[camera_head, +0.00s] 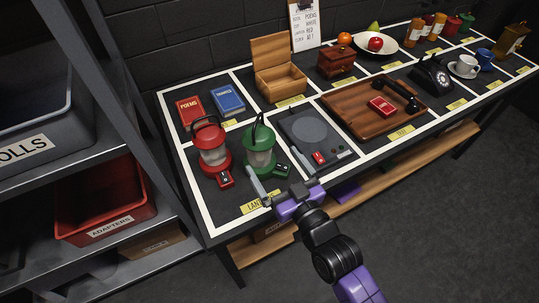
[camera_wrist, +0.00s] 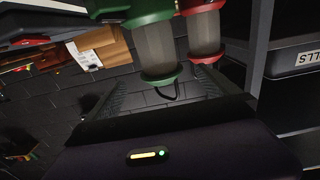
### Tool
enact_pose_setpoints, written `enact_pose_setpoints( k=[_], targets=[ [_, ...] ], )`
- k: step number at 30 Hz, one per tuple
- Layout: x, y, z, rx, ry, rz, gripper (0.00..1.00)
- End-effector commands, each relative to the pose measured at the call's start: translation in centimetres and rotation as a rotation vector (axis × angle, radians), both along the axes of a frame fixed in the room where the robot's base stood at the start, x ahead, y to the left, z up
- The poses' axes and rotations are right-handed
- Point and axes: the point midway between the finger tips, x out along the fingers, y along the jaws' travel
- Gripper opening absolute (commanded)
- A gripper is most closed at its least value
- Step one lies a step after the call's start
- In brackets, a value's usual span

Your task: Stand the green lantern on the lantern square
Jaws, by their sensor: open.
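The green lantern (camera_head: 260,153) stands upright at the front left of the table, close beside the red lantern (camera_head: 211,145). Both appear to be within the lantern square (camera_head: 232,208), whose yellow label (camera_head: 258,203) is partly covered by my gripper. My gripper (camera_head: 271,160) is open and empty at the front of the green lantern. The inverted wrist view shows the green lantern (camera_wrist: 160,52) ahead between the spread fingers (camera_wrist: 158,92), with the red lantern (camera_wrist: 204,35) to its right. Whether a finger touches the green lantern I cannot tell.
A turntable (camera_head: 310,130) lies right of the green lantern; books (camera_head: 228,99) lie behind. A shelf with a red bin (camera_head: 105,203) stands left. Free floor (camera_head: 430,235) is at right.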

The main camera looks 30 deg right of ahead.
Motion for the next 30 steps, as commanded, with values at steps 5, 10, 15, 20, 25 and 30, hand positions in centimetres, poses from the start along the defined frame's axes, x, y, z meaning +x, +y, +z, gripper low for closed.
enact_pose_setpoints(
  k=[5, 10, 15, 20, 25, 30],
  targets=[
    [-0.5, 0.0, 0.0, 0.000, 0.000, 0.000, 1.00],
    [-0.6, 0.0, 0.0, 0.000, 0.001, 0.000, 1.00],
    [-3.4, 0.0, -1.0, -0.001, 0.026, -0.002, 1.00],
    [-10.1, 0.0, -2.2, 0.001, 0.080, -0.006, 1.00],
    [-17.5, 0.1, -2.0, 0.000, 0.138, -0.008, 1.00],
    [-24.0, 0.1, -0.4, 0.000, 0.196, -0.006, 1.00]
  ],
)
